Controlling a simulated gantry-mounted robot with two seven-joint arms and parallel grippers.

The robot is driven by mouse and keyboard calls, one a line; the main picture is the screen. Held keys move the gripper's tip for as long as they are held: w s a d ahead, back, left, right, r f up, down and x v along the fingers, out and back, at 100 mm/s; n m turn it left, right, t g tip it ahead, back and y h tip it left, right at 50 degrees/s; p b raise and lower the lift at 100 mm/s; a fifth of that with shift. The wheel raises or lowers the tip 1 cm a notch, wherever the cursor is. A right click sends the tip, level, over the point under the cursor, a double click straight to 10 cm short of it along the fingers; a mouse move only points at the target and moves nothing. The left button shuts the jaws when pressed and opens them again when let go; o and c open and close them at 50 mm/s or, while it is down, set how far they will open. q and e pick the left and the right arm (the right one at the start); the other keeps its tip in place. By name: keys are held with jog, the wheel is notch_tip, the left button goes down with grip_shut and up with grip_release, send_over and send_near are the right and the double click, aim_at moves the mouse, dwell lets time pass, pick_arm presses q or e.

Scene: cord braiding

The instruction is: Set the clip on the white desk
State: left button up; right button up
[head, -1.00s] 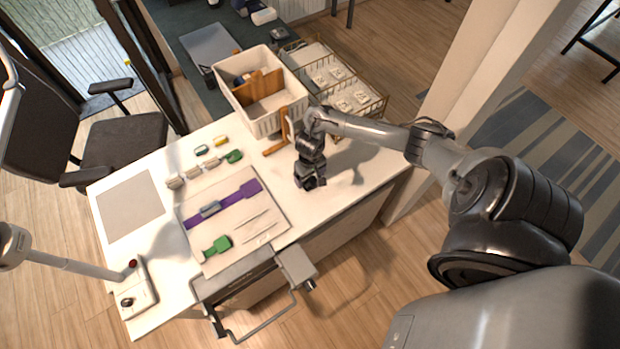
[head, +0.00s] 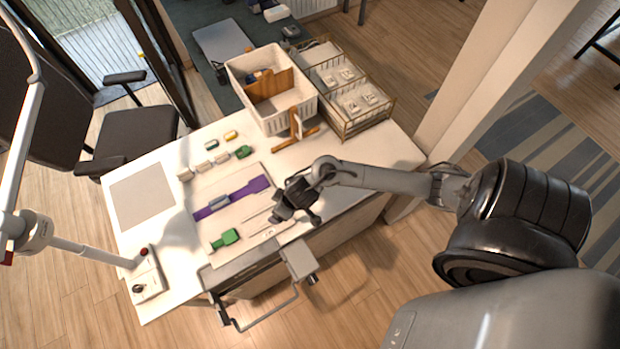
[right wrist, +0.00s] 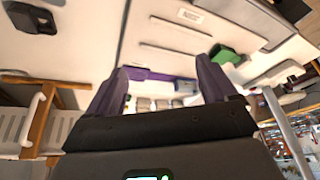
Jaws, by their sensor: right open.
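A green clip (head: 225,239) lies on the pale board (head: 262,190) near its front left; a green piece also shows in the right wrist view (right wrist: 226,54). A second green piece (head: 243,151) sits at the board's back edge. A purple braided strip (head: 245,191) with a grey-blue clip (head: 218,203) crosses the board. My right gripper (head: 274,216) is open and empty over the board's right part, near two thin rods. Its spread fingers (right wrist: 165,82) show in the right wrist view. The white desk (head: 365,170) is beneath. My left gripper is out of view.
A white basket (head: 297,104) and a wooden stand (head: 297,130) are at the back right, beside wire trays (head: 362,100). Several small blocks (head: 203,167) line the board's back. A control box (head: 148,282) is at front left. A grey mat (head: 142,197) lies left.

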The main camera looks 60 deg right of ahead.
jog(key=s+a+r+n+g, duration=0.1)
jog(key=s+a+r, duration=0.3)
jog(key=s+r, duration=0.7)
jog(key=shift+s+a+r, duration=0.15)
jog(key=shift+s, duration=0.6)
notch_tip(320, 180, up, 16)
jog(key=p, duration=1.5)
jog(key=shift+p, duration=0.3)
jog(key=shift+f, duration=0.3)
